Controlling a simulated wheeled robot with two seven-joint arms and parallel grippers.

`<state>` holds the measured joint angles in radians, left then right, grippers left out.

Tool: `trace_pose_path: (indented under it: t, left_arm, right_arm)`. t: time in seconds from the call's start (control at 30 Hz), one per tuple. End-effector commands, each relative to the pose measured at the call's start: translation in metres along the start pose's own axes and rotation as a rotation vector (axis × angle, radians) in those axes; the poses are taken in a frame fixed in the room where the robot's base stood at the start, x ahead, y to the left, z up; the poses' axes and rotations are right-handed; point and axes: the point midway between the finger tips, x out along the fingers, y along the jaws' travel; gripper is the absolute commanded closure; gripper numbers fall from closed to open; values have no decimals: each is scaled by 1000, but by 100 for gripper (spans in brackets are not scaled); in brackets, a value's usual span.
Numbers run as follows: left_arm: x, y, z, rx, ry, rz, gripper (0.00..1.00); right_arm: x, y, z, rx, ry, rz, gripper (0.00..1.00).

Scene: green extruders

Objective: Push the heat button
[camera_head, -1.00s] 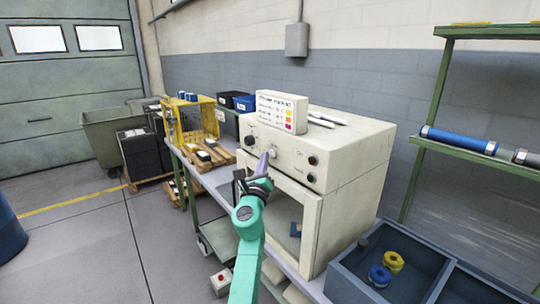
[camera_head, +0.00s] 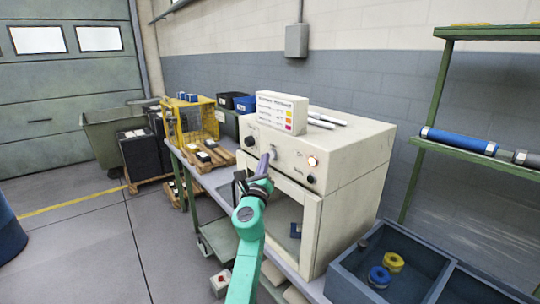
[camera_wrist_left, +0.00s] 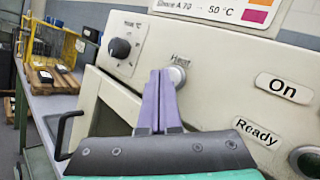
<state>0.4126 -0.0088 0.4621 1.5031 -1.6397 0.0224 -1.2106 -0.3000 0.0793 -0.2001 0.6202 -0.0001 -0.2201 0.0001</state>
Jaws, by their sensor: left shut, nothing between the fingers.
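The cream oven (camera_head: 345,170) stands on the workbench, its control panel facing me. The heat button (camera_wrist_left: 178,75), a round metal button under the label "Heat", is on the panel; it also shows in the head view (camera_head: 273,152). My left gripper (camera_head: 263,162) is shut and empty. In the left wrist view its purple fingertips (camera_wrist_left: 164,74) are at the button's left edge, partly covering it; whether they touch is unclear. A lamp (camera_head: 312,161) on the panel's right glows. My right gripper is not in view.
A dark temperature knob (camera_wrist_left: 120,48) is left of the button. A labelled white box (camera_head: 281,112) stands on the oven. A blue-grey bin (camera_head: 350,284) with yellow and blue spools is at the right. A yellow crate (camera_head: 193,122) stands at the bench's far end.

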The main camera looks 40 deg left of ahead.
Motion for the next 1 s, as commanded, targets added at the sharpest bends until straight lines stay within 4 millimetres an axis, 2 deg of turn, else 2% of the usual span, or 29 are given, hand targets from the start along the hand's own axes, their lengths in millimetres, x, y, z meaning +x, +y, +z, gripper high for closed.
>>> trace_pose_path:
  t: [0.23, 0.43, 0.7, 1.0]
  left_arm:
    - [-4, 3, 3, 2, 1, 2, 100]
    - [-21, 15, 18, 4, 1, 1, 100]
    - [-41, 30, 31, 1, 0, 1, 100]
    - [-42, 31, 30, 0, -1, 1, 100]
  right_arm:
    - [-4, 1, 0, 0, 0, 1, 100]
    - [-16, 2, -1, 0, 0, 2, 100]
    - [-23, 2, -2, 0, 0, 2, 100]
    - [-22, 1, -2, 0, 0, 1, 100]
